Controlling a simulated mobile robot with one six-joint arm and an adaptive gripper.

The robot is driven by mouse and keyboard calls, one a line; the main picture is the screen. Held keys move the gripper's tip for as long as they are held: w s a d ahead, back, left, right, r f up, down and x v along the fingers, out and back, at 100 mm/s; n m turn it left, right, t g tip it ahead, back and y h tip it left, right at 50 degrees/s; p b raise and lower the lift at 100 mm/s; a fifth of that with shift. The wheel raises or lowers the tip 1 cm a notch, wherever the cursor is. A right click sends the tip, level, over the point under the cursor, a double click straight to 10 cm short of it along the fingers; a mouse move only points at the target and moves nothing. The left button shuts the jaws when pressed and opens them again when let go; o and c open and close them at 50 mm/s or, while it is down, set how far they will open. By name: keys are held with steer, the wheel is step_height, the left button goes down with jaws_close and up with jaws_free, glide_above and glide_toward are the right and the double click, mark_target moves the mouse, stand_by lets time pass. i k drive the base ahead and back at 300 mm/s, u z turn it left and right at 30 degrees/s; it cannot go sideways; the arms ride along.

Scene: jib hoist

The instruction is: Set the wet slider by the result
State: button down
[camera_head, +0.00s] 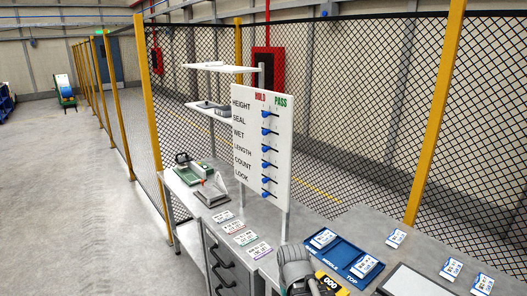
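A white upright board (281,170) stands on posts at the bench, with HOLD in red and PASS in green along its top. Its rows read HEIGHT, SEAL, WET, LENGTH, COUNT and LOOK. The wet slider (266,148) is a blue knob on a dark slot, third from the top. It sits toward the left, HOLD side of its slot, roughly in line with the other knobs. The yellow device (330,283) at the bottom edge has a display that seems to read 000. My gripper's fingers are not in view; a grey rounded part at the bottom edge may be my arm.
A blue tray (345,258) with cards lies right of the board, with several loose cards (396,238) beyond it. More cards (233,227) and a green-based device (192,172) are left of it. Shelves (220,68) and a mesh fence stand behind.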

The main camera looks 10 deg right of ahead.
mark_target(265, 149)
steer(key=k, duration=1.85)
steer(key=u, duration=0.4)
steer(key=i, duration=1.95)
steer(key=z, duration=0.6)
